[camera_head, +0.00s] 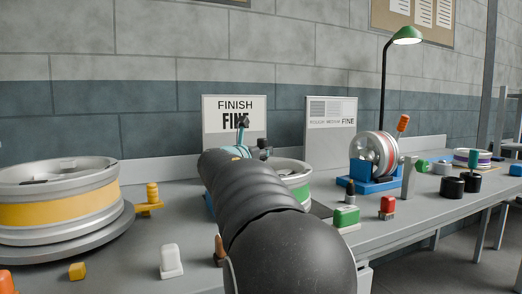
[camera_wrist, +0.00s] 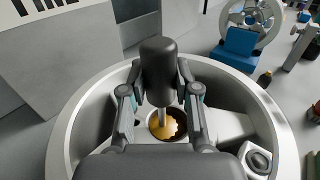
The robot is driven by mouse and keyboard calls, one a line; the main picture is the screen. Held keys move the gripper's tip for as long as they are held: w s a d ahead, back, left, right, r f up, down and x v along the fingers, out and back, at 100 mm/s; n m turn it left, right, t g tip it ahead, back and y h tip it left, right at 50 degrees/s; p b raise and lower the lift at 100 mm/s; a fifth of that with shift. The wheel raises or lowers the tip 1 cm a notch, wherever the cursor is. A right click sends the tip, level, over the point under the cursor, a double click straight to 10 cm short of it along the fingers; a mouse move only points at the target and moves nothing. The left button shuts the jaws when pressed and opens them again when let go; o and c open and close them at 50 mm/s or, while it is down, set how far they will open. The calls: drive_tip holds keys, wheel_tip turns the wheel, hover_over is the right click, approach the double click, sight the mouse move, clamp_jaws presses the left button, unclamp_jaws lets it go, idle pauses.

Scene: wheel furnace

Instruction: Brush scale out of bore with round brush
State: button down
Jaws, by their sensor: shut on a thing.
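My gripper (camera_wrist: 160,78) is shut on the dark, thick handle of the round brush (camera_wrist: 158,58). The handle stands roughly upright between the fingers, and a thin metal shaft runs down from it into the bore (camera_wrist: 153,127) at the wheel's hub. Gold-brown material shows inside the bore; I cannot tell whether it is bristles or scale. The wheel (camera_wrist: 72,124) is a wide pale metal rim around the gripper. In the head view this wheel (camera_head: 301,168) has a green band and is largely hidden behind my black arm.
A larger wheel with a yellow band (camera_head: 60,208) lies at the left. A red-banded wheel (camera_head: 385,155) stands in a blue cradle (camera_head: 370,185). A white block (camera_head: 171,262), a green block (camera_head: 346,217) and a red-topped piece (camera_head: 387,206) stand near the bench front. A lamp (camera_head: 406,36) rises behind.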

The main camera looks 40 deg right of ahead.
drive_tip(key=shift+a+r+p, duration=0.1)
drive_tip(key=shift+r+p, duration=0.5)
drive_tip(key=shift+r, duration=0.35)
drive_tip(key=shift+f, duration=0.1)
drive_tip(key=shift+f+b, duration=1.05)
drive_tip(key=shift+f, duration=0.15)
drive_tip(key=shift+r, duration=0.1)
drive_tip(key=shift+r+p, duration=1.15)
drive_tip(key=shift+r, duration=0.05)
drive_tip(key=shift+f, duration=0.1)
drive_tip(key=shift+f+b, duration=1.05)
drive_tip(key=shift+f, duration=0.15)
drive_tip(key=shift+r+p, duration=0.2)
drive_tip(key=shift+p, duration=0.1)
